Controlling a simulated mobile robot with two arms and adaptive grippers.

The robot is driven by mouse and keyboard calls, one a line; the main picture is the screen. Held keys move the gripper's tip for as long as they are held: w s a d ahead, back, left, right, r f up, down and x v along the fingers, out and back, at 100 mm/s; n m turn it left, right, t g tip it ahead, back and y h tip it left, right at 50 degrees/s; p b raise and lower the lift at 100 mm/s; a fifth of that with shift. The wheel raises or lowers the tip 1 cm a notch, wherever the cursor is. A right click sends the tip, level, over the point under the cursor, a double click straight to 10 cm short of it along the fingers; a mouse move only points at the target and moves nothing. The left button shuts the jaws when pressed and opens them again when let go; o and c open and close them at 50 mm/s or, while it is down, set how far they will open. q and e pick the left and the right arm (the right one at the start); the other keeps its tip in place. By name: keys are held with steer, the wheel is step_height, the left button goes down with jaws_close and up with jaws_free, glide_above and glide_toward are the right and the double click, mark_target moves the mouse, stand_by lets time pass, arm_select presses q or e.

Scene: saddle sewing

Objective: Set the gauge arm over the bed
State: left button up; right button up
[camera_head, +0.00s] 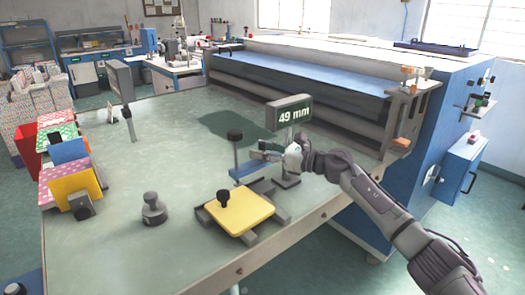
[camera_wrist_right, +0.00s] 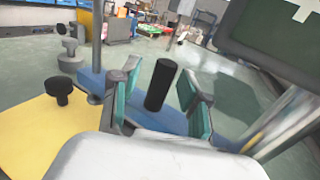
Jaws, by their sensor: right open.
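The gauge stands on the table with a dark display (camera_head: 289,113) reading "49 mm". Its blue arm (camera_head: 247,169) lies low beside the yellow block, which rests in a grey corner frame, likely the bed (camera_head: 262,187). In the right wrist view the blue arm (camera_wrist_right: 168,119) carries an upright black handle (camera_wrist_right: 161,85). My right gripper (camera_head: 264,151) is open, its teal-padded fingers (camera_wrist_right: 163,100) on either side of that handle with gaps visible. The yellow block (camera_head: 240,212) has a black knob on top. My left gripper is not in view.
A post with a black top (camera_head: 235,135) rises beside the blue arm. A grey weight (camera_head: 154,210) stands left of the yellow block. Colored books (camera_head: 75,180) stand at the table's left edge. A long blue-and-white machine (camera_head: 310,77) borders the back. The table's middle is clear.

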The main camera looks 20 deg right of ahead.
steer(key=v, duration=1.2)
